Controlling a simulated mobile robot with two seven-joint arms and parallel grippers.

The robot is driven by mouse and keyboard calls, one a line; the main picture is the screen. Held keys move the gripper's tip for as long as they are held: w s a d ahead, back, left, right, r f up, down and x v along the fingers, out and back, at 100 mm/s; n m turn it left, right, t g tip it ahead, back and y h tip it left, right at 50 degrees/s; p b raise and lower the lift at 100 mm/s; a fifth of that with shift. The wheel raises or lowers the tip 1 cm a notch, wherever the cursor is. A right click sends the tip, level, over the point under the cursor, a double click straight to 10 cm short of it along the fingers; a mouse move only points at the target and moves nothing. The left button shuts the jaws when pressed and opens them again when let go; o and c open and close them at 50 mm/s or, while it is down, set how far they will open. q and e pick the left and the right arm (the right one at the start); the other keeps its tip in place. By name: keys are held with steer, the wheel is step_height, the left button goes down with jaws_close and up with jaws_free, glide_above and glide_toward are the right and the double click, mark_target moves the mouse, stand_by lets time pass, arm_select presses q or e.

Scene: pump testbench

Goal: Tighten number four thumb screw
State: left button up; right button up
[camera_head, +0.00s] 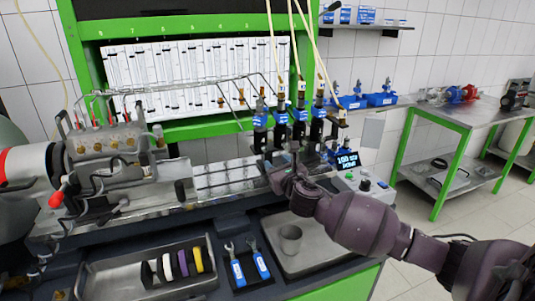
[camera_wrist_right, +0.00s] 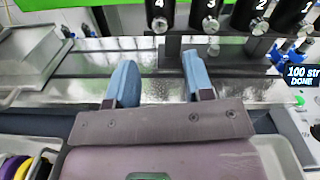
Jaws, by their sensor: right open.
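Black numbered holders stand in a row in the right wrist view, marked 4, 3, 2 and 1 from left to right. The number four holder (camera_wrist_right: 158,8) has a small metal thumb screw (camera_wrist_right: 160,25) on its lower front. My right gripper (camera_wrist_right: 160,80) is open and empty, with its two blue fingers pointing towards the row. It is apart from the screw, below it in the picture. In the head view my right gripper (camera_head: 283,176) is in front of the row of blue-topped injectors (camera_head: 281,117); the thumb screws are too small to tell there. My left gripper is not in view.
A display (camera_head: 347,160) reading "100 str DONE" stands right of the row. A metal rail bed (camera_head: 225,178) runs left of it. A tray with coloured rings (camera_head: 120,278), two blue-handled tools (camera_head: 248,265) and a metal cup (camera_head: 290,240) are in front.

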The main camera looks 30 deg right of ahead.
mark_target(266, 151)
steer(key=x, duration=0.8)
steer(key=shift+b, duration=0.3)
jaws_close()
